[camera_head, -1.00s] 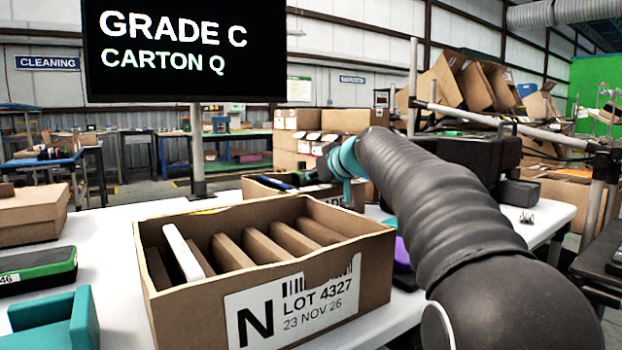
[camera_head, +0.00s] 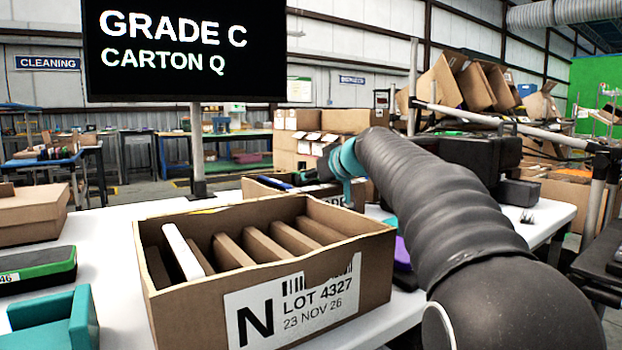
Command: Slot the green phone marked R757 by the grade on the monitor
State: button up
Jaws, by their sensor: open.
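The monitor (camera_head: 186,80) reads GRADE C, CARTON Q. A green-edged, dark-topped item (camera_head: 38,270) lies at the left edge, its label cut off and ending in 46. I cannot make out any phone marked R757. No carton shows a readable Q; a farther carton (camera_head: 335,213) has a blue item in it and a label largely hidden behind the near carton and my arm. My gripper (camera_head: 326,167) is small and dark beyond the teal wrist part, open above that farther carton. Its fingertips and anything between them are hard to make out.
A near carton (camera_head: 180,318) marked N, LOT 4327, has brown dividers and one white item in a left slot. A teal holder (camera_head: 55,325) stands at lower left. A purple item (camera_head: 402,252) is partly hidden by my arm.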

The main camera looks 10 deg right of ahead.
jog(key=v, duration=1.2)
notch_tip(320, 180, up, 7)
jog(key=p, duration=0.5)
dwell(0.4)
